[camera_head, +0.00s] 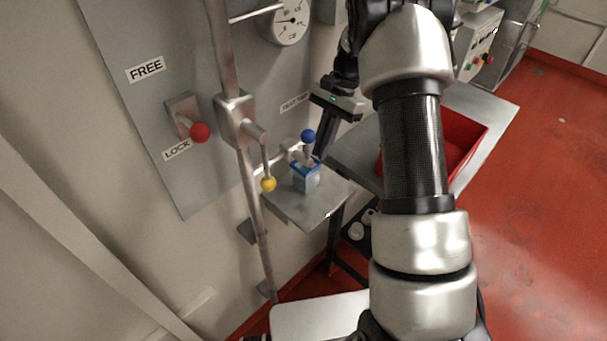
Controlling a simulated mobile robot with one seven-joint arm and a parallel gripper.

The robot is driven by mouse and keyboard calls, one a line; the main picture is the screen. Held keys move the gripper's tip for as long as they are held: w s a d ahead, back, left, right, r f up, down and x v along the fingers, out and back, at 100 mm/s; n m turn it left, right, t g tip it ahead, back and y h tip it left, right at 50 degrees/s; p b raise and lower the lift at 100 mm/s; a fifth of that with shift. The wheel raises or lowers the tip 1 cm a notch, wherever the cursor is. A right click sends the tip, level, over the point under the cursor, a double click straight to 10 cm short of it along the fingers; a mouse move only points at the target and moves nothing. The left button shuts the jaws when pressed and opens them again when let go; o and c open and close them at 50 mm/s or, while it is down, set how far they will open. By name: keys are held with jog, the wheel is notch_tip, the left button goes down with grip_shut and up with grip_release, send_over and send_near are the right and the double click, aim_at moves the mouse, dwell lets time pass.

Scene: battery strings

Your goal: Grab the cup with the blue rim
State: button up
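The cup with the blue rim (307,182) is a small, light blue-grey, squarish cup. It stands upright on a small grey metal shelf (312,214) by the wall panel. My gripper (318,157) comes down from above, with its dark fingers at the cup's upper right rim. The fingers overlap each other in this view, so I cannot tell whether they are open or shut, or whether they touch the cup.
A blue ball knob (308,136) on a lever stands just above the cup. A yellow-knobbed lever (268,184) is left of it, and a red-knobbed lever (199,132) is further left. A red bin (467,137) sits on a metal table at right, partly behind my arm.

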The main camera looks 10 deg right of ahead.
aim_at(317, 166)
jog(key=x, duration=0.5)
jog(key=shift+d+f+p, duration=0.15)
jog(key=shift+f+p, duration=0.15)
grip_shut()
jog(key=shift+r, duration=0.1)
